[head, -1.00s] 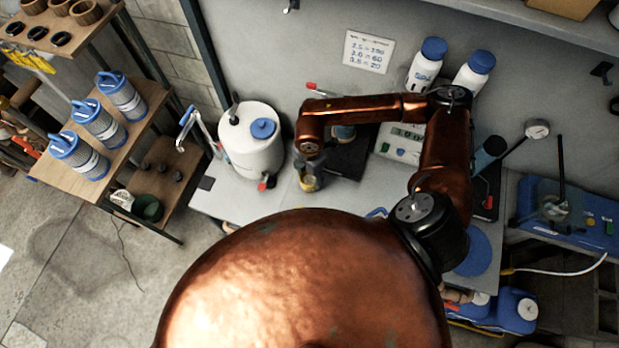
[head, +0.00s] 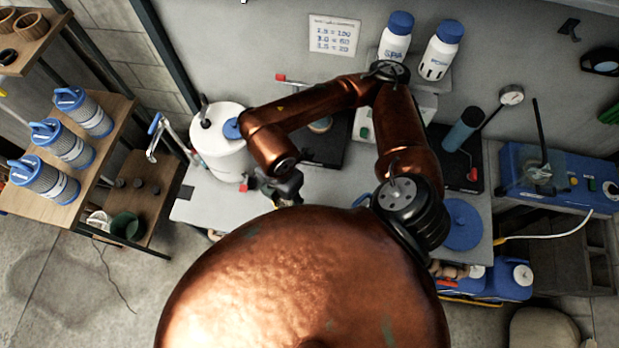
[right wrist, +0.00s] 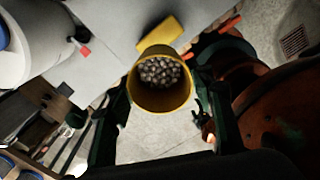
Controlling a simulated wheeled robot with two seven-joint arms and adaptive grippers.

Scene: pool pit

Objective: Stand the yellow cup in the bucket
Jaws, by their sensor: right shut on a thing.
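The yellow cup (right wrist: 160,100) is held between the fingers of my right gripper (right wrist: 161,112) in the right wrist view. Its open mouth faces the camera and it holds many small grey pebble-like pieces. In the head view my right gripper (head: 284,188) is over the front edge of the bench, and the cup is hidden there. A dark green bucket (head: 126,226) stands on the low wooden shelf at the left, well to the left of the gripper.
A white tank (head: 218,150) with a blue cap stands on the bench between the gripper and the shelf. Blue-topped filter cartridges (head: 65,145) stand on the upper shelf. A small white container (head: 98,221) is beside the bucket. A yellow block (right wrist: 160,33) lies on the bench.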

